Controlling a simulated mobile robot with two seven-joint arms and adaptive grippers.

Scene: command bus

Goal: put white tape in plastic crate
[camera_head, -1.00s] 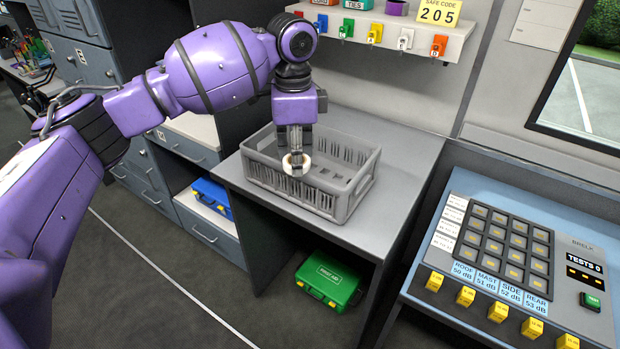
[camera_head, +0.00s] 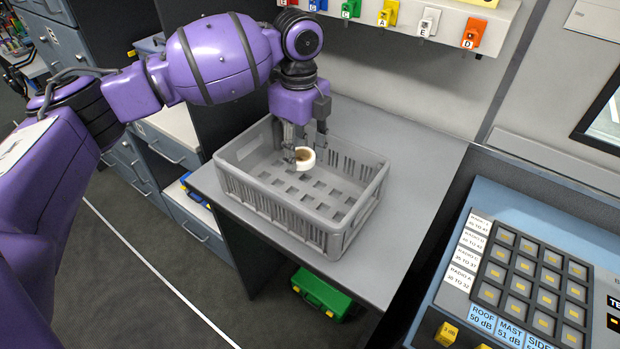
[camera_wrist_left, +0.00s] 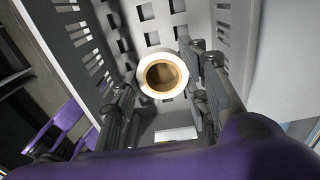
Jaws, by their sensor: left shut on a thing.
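The white tape (camera_head: 309,164) is a short white ring with a brown inside. My left gripper (camera_head: 297,155) comes down from above and is shut on it. The grey plastic crate (camera_head: 275,214) stands on the grey counter, open side up. The tape and the fingertips are over the crate's interior, within its walls as seen in the head view; the exact height above the floor is hard to tell. In the left wrist view the tape (camera_wrist_left: 163,57) sits between the fingers, with the crate's slotted floor and walls around it. My right gripper is not in view.
The counter (camera_head: 405,160) is bare right of the crate. A shelf with coloured key tags (camera_head: 428,22) hangs on the wall behind. A keypad console (camera_head: 525,270) stands at the right. A green case (camera_head: 320,295) lies under the counter.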

